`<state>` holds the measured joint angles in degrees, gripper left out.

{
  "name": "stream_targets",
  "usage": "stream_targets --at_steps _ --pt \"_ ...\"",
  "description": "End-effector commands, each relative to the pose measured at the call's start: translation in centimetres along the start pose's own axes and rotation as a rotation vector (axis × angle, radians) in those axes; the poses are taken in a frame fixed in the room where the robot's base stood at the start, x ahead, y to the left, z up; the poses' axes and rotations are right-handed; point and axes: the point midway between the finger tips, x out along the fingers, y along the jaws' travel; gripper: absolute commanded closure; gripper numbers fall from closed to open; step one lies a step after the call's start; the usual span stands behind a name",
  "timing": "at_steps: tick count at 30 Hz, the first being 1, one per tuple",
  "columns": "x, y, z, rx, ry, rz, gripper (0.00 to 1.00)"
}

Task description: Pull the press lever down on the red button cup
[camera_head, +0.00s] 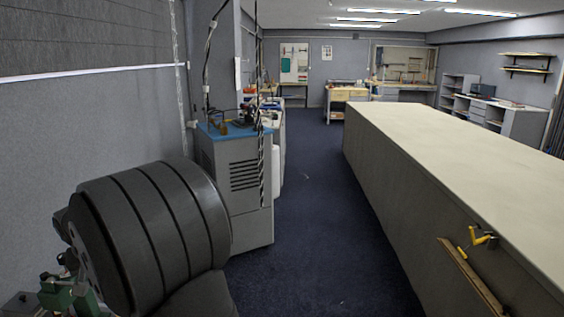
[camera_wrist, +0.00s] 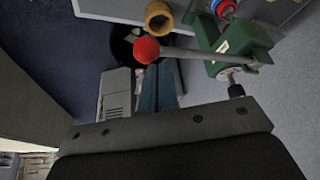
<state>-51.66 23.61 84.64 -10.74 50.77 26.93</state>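In the wrist view, a red ball knob (camera_wrist: 146,50) sits on the end of a grey lever rod (camera_wrist: 195,54). The rod runs right to a green press body (camera_wrist: 241,42). A red and blue round part (camera_wrist: 222,7) is at the top edge; I cannot tell if it is the red button cup. Blue-grey strips just below the knob seem to be the fingers of my gripper (camera_wrist: 157,75). Whether they touch the knob or are open is unclear. In the head view, green parts (camera_head: 60,294) show at the lower left, partly hidden by a large dark cylinder.
A tan ring-shaped part (camera_wrist: 158,17) is near the knob. In the head view, a long cloth-covered table (camera_head: 455,150) runs along the right, with a yellow object (camera_head: 477,238) at its near side. A grey cabinet (camera_head: 240,180) stands beyond the cylinder. The dark floor between is clear.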

Motion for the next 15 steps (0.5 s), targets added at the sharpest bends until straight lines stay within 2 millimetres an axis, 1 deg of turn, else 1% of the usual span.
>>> stream_targets --at_steps 5,15 --pt "-0.4 -0.1 -0.1 0.000 -0.002 0.000 1.00" --pt "-3.1 -0.4 -1.5 0.000 0.000 -0.001 1.00"
